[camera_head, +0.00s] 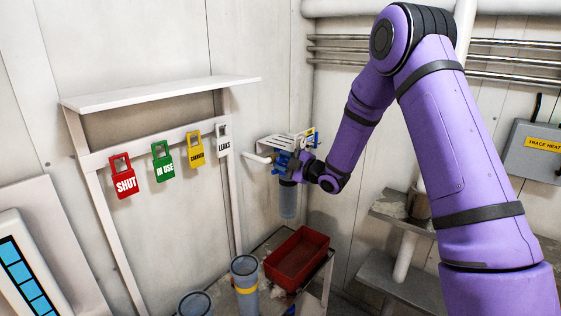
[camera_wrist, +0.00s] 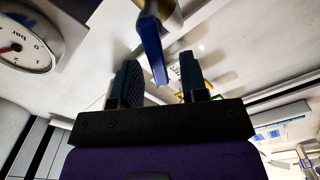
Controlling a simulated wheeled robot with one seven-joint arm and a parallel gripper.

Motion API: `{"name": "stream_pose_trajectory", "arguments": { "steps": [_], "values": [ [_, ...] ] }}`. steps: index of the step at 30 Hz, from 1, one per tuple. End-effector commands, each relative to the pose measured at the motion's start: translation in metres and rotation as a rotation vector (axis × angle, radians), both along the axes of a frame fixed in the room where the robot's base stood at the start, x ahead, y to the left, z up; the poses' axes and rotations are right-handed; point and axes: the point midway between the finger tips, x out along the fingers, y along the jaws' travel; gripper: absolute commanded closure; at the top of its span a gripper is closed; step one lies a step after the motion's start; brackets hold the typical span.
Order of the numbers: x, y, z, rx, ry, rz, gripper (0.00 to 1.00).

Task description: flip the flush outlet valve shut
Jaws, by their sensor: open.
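A blue valve lever (camera_wrist: 151,48) hangs from a metal stem at the top of the wrist view. Its free end reaches down between the two dark fingers of my gripper (camera_wrist: 160,70). The fingers are apart, one on each side of the lever, and I see no clear contact. In the head view my gripper (camera_head: 305,166) is at the watermaker fittings in the corner, beside blue parts (camera_head: 284,161) above a blue-grey filter housing (camera_head: 288,199). The lever cannot be told apart from the other blue parts there.
A round pressure gauge (camera_wrist: 24,45) is close on the left in the wrist view. A white bracket (camera_head: 283,142) sits above the fittings, and a white pipe stub (camera_head: 257,157) sticks out left. A red bin (camera_head: 297,257) stands below. Coloured tags, including SHUT (camera_head: 123,177), hang left.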

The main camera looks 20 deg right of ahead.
Motion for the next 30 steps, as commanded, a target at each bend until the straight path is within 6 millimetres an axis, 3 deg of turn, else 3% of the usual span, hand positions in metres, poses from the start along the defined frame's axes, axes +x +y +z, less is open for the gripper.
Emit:
{"name": "stream_pose_trajectory", "arguments": {
  "steps": [14,19,20,30],
  "values": [
    [0.0113,0.0086,0.0003,0.000,0.000,0.000,0.60],
    [0.0112,0.0085,0.0003,0.000,0.000,0.000,0.96],
    [0.0112,0.0085,0.0003,0.000,0.000,0.000,1.00],
    [0.0115,0.0073,0.0011,0.024,0.018,-0.001,1.00]
  ]
}}
